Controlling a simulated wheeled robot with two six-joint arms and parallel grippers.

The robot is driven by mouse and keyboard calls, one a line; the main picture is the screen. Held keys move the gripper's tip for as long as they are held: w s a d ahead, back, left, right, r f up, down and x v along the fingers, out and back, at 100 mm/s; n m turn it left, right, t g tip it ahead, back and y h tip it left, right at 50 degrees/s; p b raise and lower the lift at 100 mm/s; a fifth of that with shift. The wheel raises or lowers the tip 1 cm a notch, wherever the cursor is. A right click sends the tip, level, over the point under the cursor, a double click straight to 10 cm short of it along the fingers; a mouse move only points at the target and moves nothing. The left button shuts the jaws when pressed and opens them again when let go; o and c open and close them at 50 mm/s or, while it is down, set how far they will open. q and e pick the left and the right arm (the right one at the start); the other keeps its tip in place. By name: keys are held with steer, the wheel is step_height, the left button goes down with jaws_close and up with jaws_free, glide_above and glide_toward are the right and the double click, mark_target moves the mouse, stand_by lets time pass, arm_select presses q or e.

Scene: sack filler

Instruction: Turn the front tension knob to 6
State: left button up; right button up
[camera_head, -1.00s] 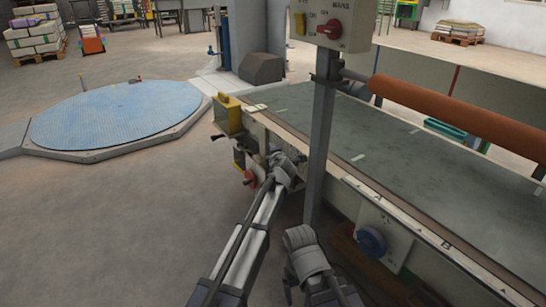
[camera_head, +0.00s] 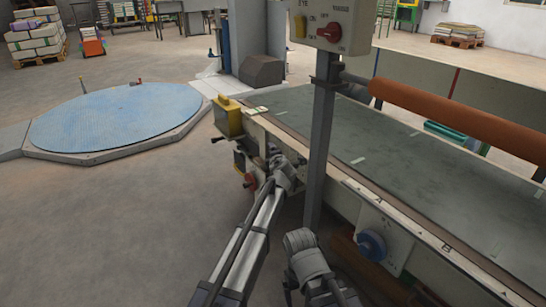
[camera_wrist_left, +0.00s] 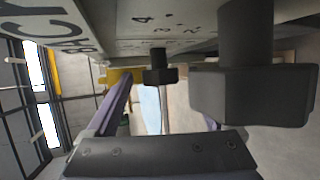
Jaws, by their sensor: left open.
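A large dark knob (camera_wrist_left: 250,92) stands close to the camera and covers part of one finger. A smaller dark knob (camera_wrist_left: 158,68) is farther off, near the other fingertip. Printed numbers, 4 among them, show on the pale panel (camera_wrist_left: 130,28). I cannot tell the pointer settings. Only a link of my right arm shows; its gripper is hidden.
A grey post (camera_head: 321,140) carries a switch box (camera_head: 328,22) beside my left arm. A blue knob (camera_head: 371,244) is on the near side panel. The green belt (camera_head: 400,155) and a brown roller (camera_head: 450,110) lie to the right.

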arm_select(q)
steer(key=r+p, duration=0.9)
steer(key=shift+w+a, duration=0.15)
steer(key=shift+w, duration=0.1)
steer(key=shift+s+r+p, duration=0.15)
steer(key=shift+r+p, duration=0.3)
steer(key=shift+r, duration=0.1)
steer(key=shift+f, duration=0.1)
